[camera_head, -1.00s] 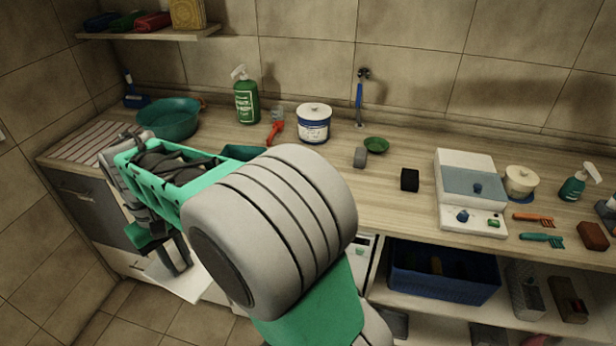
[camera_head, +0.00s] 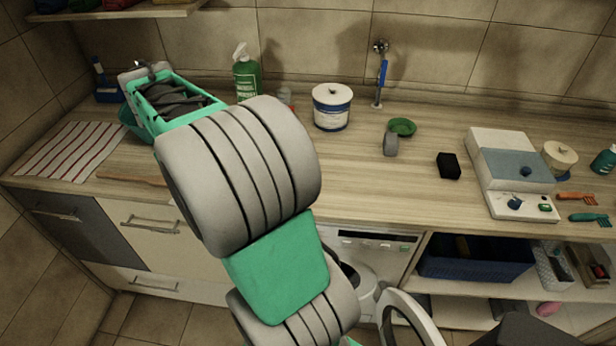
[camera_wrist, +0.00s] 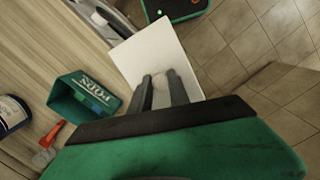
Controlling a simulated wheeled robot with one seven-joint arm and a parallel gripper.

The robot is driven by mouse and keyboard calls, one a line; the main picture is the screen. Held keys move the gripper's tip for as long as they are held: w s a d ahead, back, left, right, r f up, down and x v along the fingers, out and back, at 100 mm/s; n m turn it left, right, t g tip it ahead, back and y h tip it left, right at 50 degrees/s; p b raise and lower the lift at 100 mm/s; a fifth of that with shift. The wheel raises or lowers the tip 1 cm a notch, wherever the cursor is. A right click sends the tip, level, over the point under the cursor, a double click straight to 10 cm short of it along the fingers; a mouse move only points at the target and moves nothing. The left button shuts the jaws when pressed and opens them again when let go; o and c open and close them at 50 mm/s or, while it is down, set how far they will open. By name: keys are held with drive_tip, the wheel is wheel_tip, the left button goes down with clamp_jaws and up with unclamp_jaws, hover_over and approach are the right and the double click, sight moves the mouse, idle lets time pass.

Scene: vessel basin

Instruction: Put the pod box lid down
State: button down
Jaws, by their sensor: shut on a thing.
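The pod box lid (camera_wrist: 150,48), a flat white square panel, shows in the wrist view between and beyond my fingertips. My gripper (camera_wrist: 160,82) is shut on it near one edge. The lid is held out past the fingers, with counter on its left and tiled floor on its right in the picture. The green pod box (camera_wrist: 85,100), marked PODS, is open and lies to the left of my fingers, apart from the lid. In the head view my arm hides the gripper, the lid and the pod box.
The washer door (camera_head: 408,320) stands open below.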

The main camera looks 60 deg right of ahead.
drive_tip(key=s+d+r+m+b, duration=0.1)
drive_tip(key=s+d, duration=0.6)
drive_tip(key=d, duration=0.3)
drive_tip(key=s+d+r+m+b, duration=0.1)
drive_tip(key=s+d+b, duration=0.1)
drive_tip(key=s+d, duration=0.7)
drive_tip(key=d+f+b, duration=0.1)
drive_tip(key=d+f, duration=0.2)
drive_tip(key=d, duration=0.1)
drive_tip(key=s+d+f+b, duration=0.1)
drive_tip(key=d+f, duration=0.2)
drive_tip(key=d, duration=0.2)
drive_tip(key=d+f+b, duration=0.1)
drive_tip(key=d+f, duration=0.2)
drive_tip(key=d, duration=0.2)
drive_tip(key=shift+s+f, duration=0.2)
drive_tip(key=shift+s, duration=0.1)
wheel_tip(320, 180, down, 3)
drive_tip(key=b, duration=0.3)
drive_tip(key=shift+d+f+y, duration=0.15)
drive_tip(key=shift+y, duration=0.15)
drive_tip(key=c, duration=1.2)
unclamp_jaws()
drive_tip(key=shift+c, duration=0.2)
